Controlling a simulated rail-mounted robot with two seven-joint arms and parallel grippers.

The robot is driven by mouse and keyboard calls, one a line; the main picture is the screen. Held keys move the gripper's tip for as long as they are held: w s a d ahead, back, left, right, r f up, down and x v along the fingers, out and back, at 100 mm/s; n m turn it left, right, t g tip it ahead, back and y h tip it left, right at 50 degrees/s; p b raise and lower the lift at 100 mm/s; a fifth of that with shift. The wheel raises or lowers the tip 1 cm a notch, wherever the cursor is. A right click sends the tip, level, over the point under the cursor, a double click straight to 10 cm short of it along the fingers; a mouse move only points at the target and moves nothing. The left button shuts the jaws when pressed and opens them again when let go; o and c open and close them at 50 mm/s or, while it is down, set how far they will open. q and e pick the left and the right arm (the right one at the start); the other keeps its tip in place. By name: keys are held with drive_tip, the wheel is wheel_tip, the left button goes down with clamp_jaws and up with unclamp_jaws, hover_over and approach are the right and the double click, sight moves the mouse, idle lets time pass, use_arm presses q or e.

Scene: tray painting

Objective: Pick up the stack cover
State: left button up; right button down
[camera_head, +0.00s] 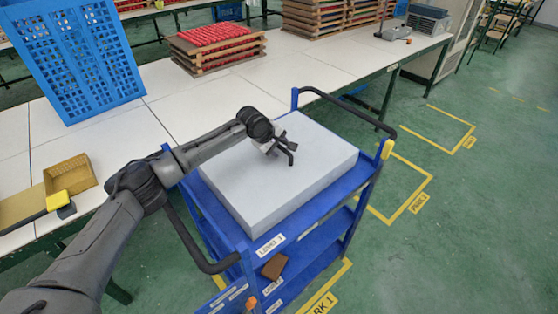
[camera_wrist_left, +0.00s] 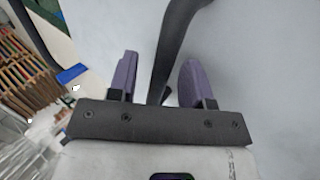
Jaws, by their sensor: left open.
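The stack cover (camera_head: 290,190) is a large pale grey block lying on top of the blue cart (camera_head: 362,172). Its plain pale surface also fills much of the left wrist view (camera_wrist_left: 265,70). My left gripper (camera_head: 283,149) is above the middle of the cover. In the left wrist view a dark curved bar, which looks like the cover's handle (camera_wrist_left: 176,40), runs between the two purple fingers (camera_wrist_left: 158,80). The fingers are open, with a gap on each side of the bar. My right gripper is not in view.
A white table (camera_head: 300,68) stands behind the cart, with a blue crate (camera_head: 75,65), a yellow basket (camera_head: 70,178) and stacked trays of red items (camera_head: 215,45). The cart has a black push handle (camera_head: 345,108) at its far end. Green floor is free to the right.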

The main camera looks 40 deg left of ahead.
use_arm(q)
clamp_jaws()
idle(0.5)
idle(1.0)
